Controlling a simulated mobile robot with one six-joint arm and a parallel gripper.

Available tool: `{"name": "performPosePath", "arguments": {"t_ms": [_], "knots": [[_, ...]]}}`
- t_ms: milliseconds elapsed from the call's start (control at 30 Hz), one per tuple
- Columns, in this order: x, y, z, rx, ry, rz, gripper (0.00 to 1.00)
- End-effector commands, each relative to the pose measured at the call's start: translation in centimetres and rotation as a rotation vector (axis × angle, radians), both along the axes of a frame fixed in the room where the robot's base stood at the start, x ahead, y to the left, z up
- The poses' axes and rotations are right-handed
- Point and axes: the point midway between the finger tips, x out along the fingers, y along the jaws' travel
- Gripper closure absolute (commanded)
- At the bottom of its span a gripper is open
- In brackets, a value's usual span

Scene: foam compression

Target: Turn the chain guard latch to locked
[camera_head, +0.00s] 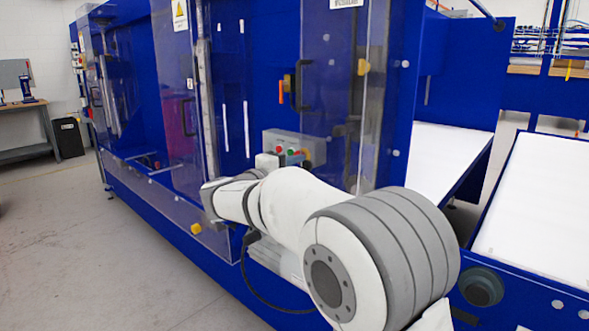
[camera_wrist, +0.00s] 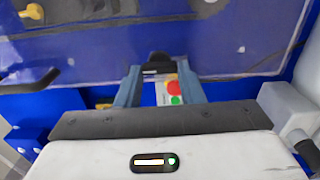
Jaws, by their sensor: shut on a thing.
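My gripper (camera_wrist: 159,74) shows in the wrist view, its two blue-grey fingers on either side of a small black part (camera_wrist: 159,61). It is shut on this part, which looks like the chain guard latch; its lock position cannot be read. In the head view my arm reaches to the guard's front, and the fingers are hidden behind my own wrist. The clear guard panel (camera_head: 228,85) stands upright on the blue machine. A yellow knob (camera_wrist: 32,11) lies at the upper left of the wrist view, apart from my fingers.
A grey control box (camera_head: 287,139) with red and green buttons is close to my wrist. A black door handle (camera_head: 303,85) is above it. A dark bar handle (camera_wrist: 29,82) is at left in the wrist view. White sloping panels (camera_head: 540,205) stand at right; the left floor is clear.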

Motion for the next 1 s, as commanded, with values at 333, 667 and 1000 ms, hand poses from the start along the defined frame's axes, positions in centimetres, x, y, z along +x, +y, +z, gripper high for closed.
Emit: {"name": "performPosePath", "arguments": {"t_ms": [333,667,1000], "knots": [[0.0,0.0,0.1,-0.003,-0.002,0.002,0.64],[0.0,0.0,0.0,-0.001,-0.001,0.001,0.44],[-1.6,1.4,0.0,-0.001,0.001,0.005,0.44]]}}
